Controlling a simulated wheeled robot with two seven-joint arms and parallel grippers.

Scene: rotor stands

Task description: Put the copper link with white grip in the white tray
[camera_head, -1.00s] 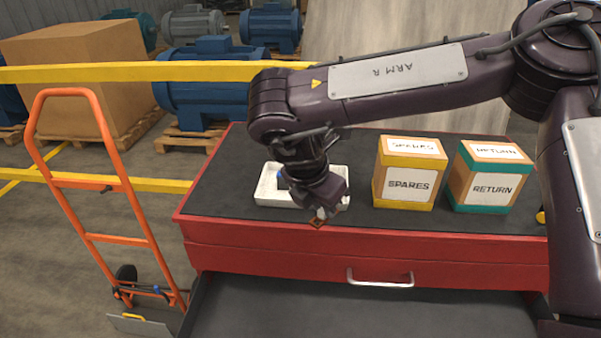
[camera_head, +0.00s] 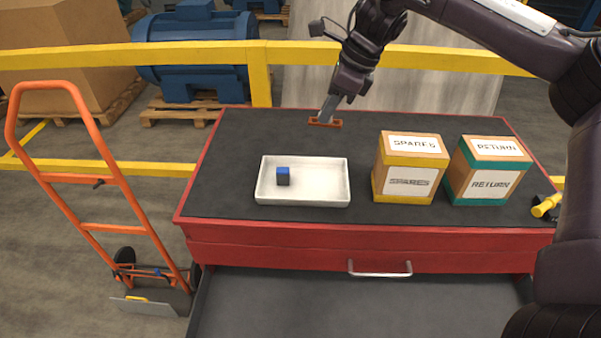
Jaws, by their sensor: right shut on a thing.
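My right gripper (camera_head: 328,107) is shut on the copper link (camera_head: 325,123), a small flat orange-brown piece below the fingertips. Its white grip is not visible, hidden at the fingers. The link appears beyond the white tray, over the far part of the dark bench top; I cannot tell its exact height. The white tray (camera_head: 318,199) is shallow and rectangular, apart from the link. A small dark block with a blue top (camera_head: 283,176) is in its left part. My left gripper is not in view.
To the tray's right stand a yellow-edged SPARES box (camera_head: 408,170) and a green-edged RETURN box (camera_head: 485,172). A yellow-and-black tool (camera_head: 545,206) lies at the right edge. The red bench's drawer (camera_head: 360,300) is open in front. The bench top left of the tray is clear.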

